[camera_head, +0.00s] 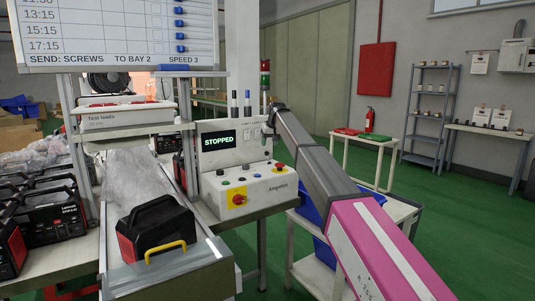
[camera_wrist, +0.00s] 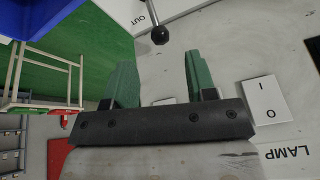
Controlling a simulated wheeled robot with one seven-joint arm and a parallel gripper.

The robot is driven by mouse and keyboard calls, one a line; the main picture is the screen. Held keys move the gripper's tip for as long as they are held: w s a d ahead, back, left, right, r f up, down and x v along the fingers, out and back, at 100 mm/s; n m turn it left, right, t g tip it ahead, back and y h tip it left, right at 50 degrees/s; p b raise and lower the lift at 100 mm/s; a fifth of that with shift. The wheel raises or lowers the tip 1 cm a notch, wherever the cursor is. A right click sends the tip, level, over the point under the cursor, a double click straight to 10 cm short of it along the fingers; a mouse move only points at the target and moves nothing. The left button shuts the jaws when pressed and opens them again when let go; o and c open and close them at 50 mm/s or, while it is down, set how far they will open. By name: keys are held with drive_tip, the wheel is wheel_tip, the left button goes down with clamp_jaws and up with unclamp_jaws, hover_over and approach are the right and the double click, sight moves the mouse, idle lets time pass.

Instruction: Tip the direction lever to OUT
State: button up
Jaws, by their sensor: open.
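The direction lever (camera_wrist: 160,35) shows at the top of the wrist view, with a black ball knob on a thin metal stem. A white plate marked OUT (camera_wrist: 139,20) lies beside the stem, left of the knob; the lever's other label is not in view. My gripper (camera_wrist: 160,60) is open and empty, with its two green fingers apart. The knob lies just beyond the gap between the fingertips, and I see no contact. In the head view my arm reaches to the right side of the control box (camera_head: 247,190); the lever cannot be made out there.
A lamp rocker switch (camera_wrist: 263,110) sits on the panel close to the right finger. The box display (camera_head: 219,141) reads STOPPED. A yellow-based red knob (camera_head: 238,199) and several buttons are on the sloped front. A black case (camera_head: 157,228) sits on the conveyor at left.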

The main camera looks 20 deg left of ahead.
sight(267, 152)
drive_tip(key=x, duration=0.6)
drive_tip(key=shift+w+a+f, duration=0.1)
drive_tip(key=shift+a+f, duration=0.05)
drive_tip(key=shift+f, duration=0.1)
drive_tip(key=c, duration=0.9)
